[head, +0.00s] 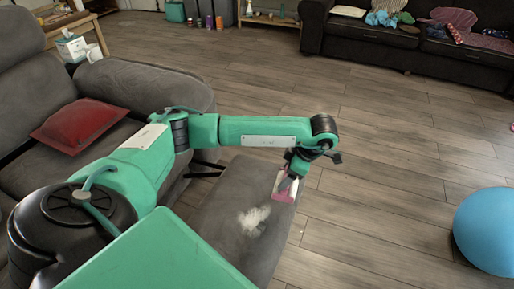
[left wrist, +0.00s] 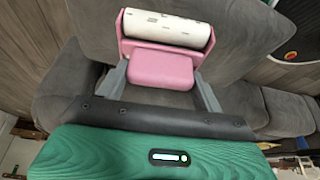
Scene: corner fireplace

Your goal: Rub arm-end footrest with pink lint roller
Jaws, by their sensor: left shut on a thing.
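The grey footrest (head: 222,198) sticks out from the end of the grey sofa in the head view. A white patch of fluff (head: 253,220) lies on its top. My left gripper (head: 291,178) is shut on the pink lint roller (head: 286,190), at the right edge of the footrest. In the left wrist view the lint roller's pink handle (left wrist: 160,68) sits between the grey fingers, with its white roll (left wrist: 167,28) beyond, in front of grey upholstery. I cannot tell whether the roll touches the footrest. My right gripper is not in view.
A red cushion (head: 80,125) lies on the grey sofa (head: 150,85). A blue ball (head: 485,230) stands on the wooden floor at the right. A dark sofa (head: 400,45) with clothes stands at the back. The floor between is clear.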

